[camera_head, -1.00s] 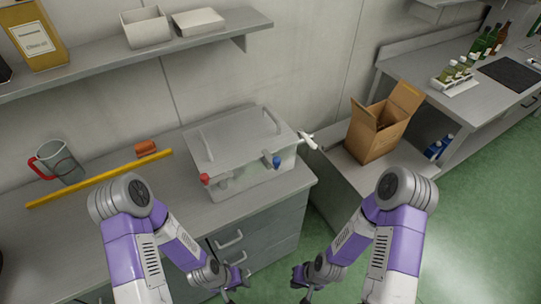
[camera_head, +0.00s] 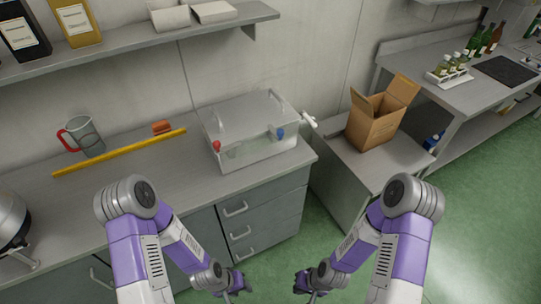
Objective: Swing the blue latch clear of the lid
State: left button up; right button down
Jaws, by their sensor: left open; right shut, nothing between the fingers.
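A clear box (camera_head: 258,153) with a see-through lid (camera_head: 245,113) stands on the grey counter. The blue latch (camera_head: 281,133) is at the right of the box's front upper edge; its exact turn against the lid is too small to tell. A red latch (camera_head: 217,146) is at the left of the same edge. My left gripper (camera_head: 236,290) is open and empty, low in front of the drawers and well apart from the box. My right gripper (camera_head: 303,286) is shut and empty, also low and apart from the box.
An open cardboard box (camera_head: 376,122) stands further right.

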aim_at(278, 134)
jog(key=u, duration=0.75)
jog(key=i, duration=0.65)
jog(key=z, duration=0.5)
